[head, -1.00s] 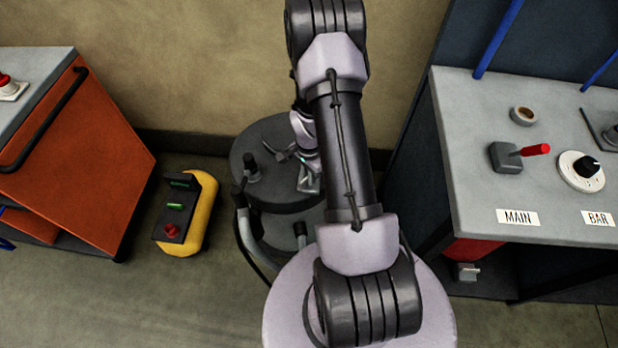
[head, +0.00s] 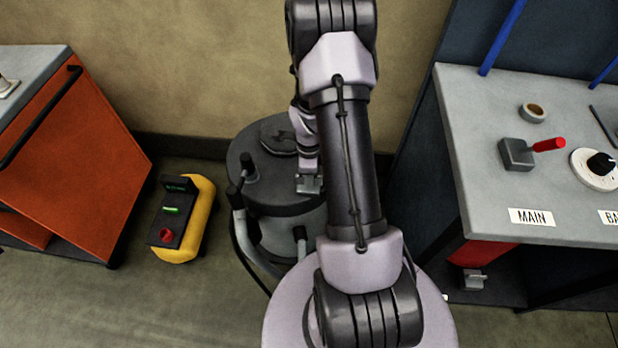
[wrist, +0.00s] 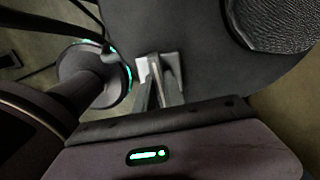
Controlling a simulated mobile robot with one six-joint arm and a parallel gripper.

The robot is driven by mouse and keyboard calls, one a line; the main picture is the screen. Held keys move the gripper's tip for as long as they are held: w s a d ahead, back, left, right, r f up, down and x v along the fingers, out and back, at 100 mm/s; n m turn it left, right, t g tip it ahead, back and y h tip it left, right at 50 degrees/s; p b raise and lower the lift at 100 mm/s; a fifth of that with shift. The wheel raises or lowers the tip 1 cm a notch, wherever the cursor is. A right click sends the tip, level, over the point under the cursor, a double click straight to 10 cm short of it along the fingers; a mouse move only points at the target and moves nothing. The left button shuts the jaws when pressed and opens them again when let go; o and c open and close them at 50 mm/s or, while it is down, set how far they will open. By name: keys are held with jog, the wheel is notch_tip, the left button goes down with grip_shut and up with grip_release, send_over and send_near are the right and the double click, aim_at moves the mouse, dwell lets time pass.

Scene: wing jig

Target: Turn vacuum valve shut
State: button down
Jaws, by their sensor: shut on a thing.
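The likely vacuum valve is a grey block with a red lever (head: 548,145) on the right bench, above a MAIN label (head: 532,217). Its lever points right and slightly up, away from the block. My gripper (head: 308,184) is far to its left, over a round dark deck. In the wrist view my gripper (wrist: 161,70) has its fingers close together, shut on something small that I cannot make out. The valve is not in the wrist view.
A white dial with a black knob (head: 600,163) and a tape roll (head: 533,112) are on the right bench (head: 500,190). A yellow case (head: 200,215) stands on the floor at left, beside an orange cabinet (head: 75,170). Some floor shows between them.

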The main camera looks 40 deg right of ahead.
jog(key=shift+m, duration=0.4)
dwell(0.3)
jog(key=c, duration=1.4)
grip_release()
jog(key=shift+c, duration=0.2)
notch_tip(320, 180, up, 17)
jog(key=p, duration=0.6)
jog(key=shift+r+p, duration=0.2)
jog(key=shift+p, duration=0.1)
